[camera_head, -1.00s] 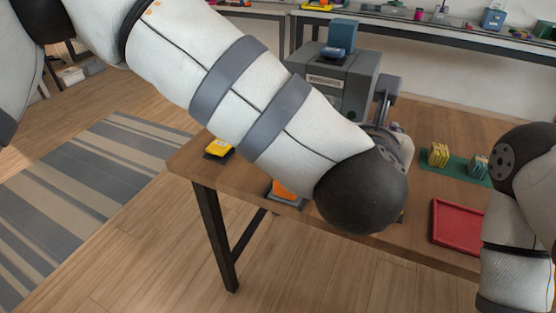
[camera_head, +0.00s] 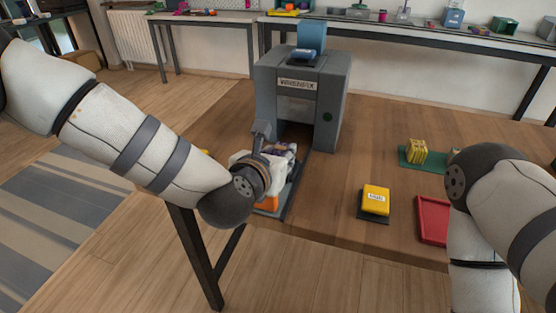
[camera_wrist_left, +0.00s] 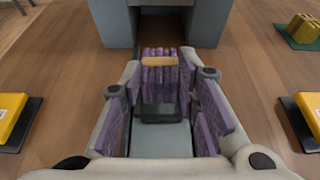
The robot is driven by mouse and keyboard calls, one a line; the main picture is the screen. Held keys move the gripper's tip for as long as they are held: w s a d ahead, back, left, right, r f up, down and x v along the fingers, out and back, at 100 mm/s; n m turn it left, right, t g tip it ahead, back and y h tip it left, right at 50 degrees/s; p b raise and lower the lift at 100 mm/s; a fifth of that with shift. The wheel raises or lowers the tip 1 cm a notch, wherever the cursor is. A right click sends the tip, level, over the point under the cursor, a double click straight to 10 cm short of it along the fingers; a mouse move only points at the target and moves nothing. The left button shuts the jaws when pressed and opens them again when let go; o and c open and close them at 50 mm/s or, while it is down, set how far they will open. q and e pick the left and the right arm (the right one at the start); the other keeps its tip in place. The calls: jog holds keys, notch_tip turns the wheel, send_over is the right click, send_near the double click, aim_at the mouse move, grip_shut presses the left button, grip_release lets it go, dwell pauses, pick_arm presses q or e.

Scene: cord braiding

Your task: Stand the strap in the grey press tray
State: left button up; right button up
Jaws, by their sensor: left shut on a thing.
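The strap (camera_wrist_left: 160,82) is a purple corded bundle with a tan band across it. My left gripper (camera_wrist_left: 161,80) is shut on it, with a finger at each side. Some purple of it shows at the gripper in the head view, mostly hidden by the gripper. The grey press tray (camera_head: 289,203) lies in front of the grey press. Its grey floor shows below the strap in the left wrist view (camera_wrist_left: 160,143). The strap is over the tray; I cannot tell whether it touches the floor. My right arm is at the right, its gripper out of sight.
The press (camera_head: 301,95) stands behind the tray, its opening facing it. A yellow box (camera_head: 376,198) sits on a dark pad to the right. Farther right are a red tray (camera_head: 433,220) and a yellow bundle (camera_head: 417,150) on a green mat (camera_head: 408,163). Tabletop between is clear.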

pick_arm(q)
jog(key=shift+f, duration=0.75)
jog(key=shift+f, duration=0.1)
jog(key=shift+f, duration=0.15)
jog(key=o, duration=1.2)
jog(key=shift+c, duration=0.2)
jog(key=shift+r, duration=0.2)
